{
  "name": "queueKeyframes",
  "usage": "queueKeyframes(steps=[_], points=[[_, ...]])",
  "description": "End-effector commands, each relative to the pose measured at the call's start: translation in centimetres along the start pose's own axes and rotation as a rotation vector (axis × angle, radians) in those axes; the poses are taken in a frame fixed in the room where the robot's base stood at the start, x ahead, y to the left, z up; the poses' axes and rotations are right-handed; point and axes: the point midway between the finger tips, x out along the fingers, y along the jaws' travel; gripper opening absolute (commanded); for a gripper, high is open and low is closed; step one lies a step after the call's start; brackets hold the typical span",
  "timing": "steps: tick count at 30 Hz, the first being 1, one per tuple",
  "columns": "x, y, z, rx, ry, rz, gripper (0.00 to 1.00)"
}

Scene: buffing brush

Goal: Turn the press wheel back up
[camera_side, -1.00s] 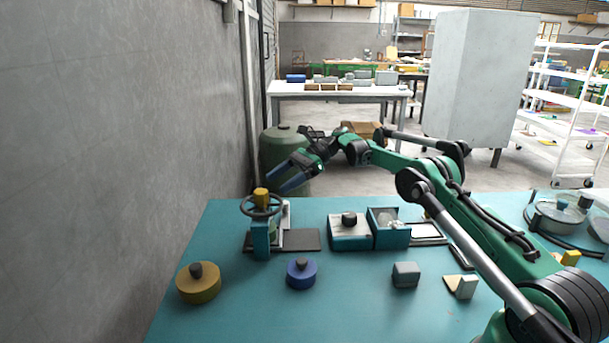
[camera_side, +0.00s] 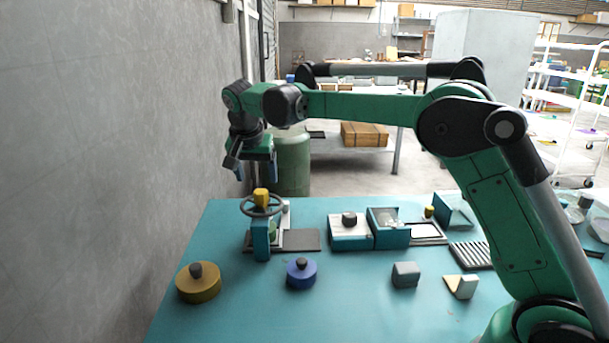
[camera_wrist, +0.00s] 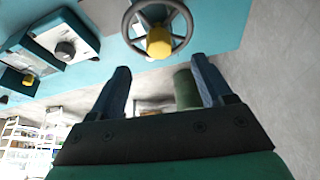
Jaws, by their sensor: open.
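The press wheel (camera_side: 274,209) is a dark spoked ring with a yellow knob (camera_side: 261,197) on it. It lies roughly level on top of the teal press (camera_side: 261,240) at the table's left back. My gripper (camera_side: 254,176) hangs above the wheel, fingers pointing down, open and empty, apart from the knob. In the wrist view the wheel (camera_wrist: 186,35) and knob (camera_wrist: 159,42) show beyond the open fingers (camera_wrist: 160,82), slightly above the middle of the gap. What is under the wheel is partly hidden in that view.
A yellow round tin (camera_side: 198,286) and a blue one (camera_side: 301,276) stand in front of the press. Teal boxes (camera_side: 350,233) stand to its right. A grey wall (camera_side: 110,150) rises close on the left.

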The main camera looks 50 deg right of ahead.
Motion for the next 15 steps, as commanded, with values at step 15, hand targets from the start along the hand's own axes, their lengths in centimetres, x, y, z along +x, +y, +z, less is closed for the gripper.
queueKeyframes(steps=[15], points=[[5.4, 0.1, -0.1, -0.002, 0.006, 0.003, 0.73]])
